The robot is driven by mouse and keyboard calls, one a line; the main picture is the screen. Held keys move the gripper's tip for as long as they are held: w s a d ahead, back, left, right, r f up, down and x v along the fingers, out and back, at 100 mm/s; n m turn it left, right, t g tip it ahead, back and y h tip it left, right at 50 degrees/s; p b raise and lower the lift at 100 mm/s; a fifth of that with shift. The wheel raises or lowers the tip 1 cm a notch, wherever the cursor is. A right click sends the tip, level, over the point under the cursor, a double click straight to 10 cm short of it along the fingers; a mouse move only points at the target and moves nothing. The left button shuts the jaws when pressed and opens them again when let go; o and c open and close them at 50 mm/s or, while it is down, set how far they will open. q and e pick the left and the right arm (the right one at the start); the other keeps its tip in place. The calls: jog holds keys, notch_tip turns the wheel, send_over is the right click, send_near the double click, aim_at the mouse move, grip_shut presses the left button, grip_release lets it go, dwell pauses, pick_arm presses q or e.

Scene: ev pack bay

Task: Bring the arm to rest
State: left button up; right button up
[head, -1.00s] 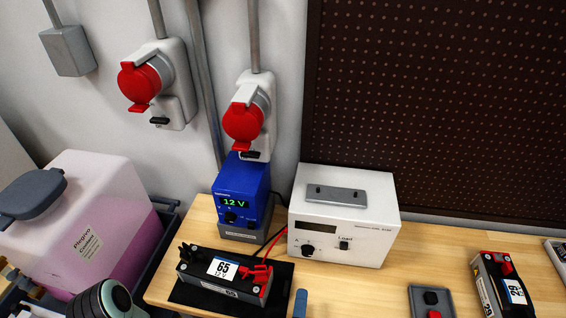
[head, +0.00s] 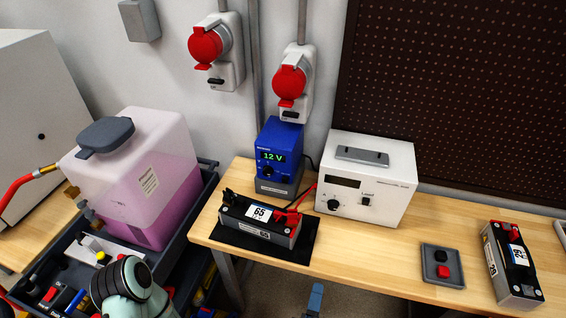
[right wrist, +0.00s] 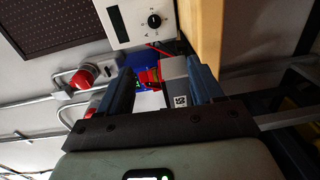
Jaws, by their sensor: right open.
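My right gripper (head: 315,298) shows only as a small blue finger piece at the bottom edge of the head view, in front of the bench edge. In the right wrist view its two blue fingers (right wrist: 162,75) stand apart with nothing held between them. The battery module marked 65 (head: 260,222) lies beyond the fingers, on a black mat (head: 270,246) at the bench's left end. It also shows in the right wrist view (right wrist: 175,72). My left gripper is out of view.
A blue 12 V supply (head: 280,150) and a white load box (head: 367,178) stand behind the module. A red-and-black button tray (head: 442,266) and another module (head: 513,265) lie to the right. A pink-filled tank (head: 140,180) stands left. Bare bench (head: 375,255) lies between the mat and button tray.

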jog(key=d+f+m+g, duration=0.3)
jog(key=d+f+g, duration=0.2)
jog(key=f, duration=0.3)
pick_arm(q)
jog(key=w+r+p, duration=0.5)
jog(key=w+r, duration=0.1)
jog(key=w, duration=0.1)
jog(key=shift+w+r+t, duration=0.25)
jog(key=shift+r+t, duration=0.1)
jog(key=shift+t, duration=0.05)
pick_arm(e)
jog(key=s+f+m+g+y, duration=0.8)
jog(key=m+g, duration=0.3)
jog(key=m, duration=0.4)
jog(key=shift+s+a+f+g+y, duration=0.35)
jog(key=shift+f+g+y, duration=0.05)
jog(key=shift+f+y, duration=0.1)
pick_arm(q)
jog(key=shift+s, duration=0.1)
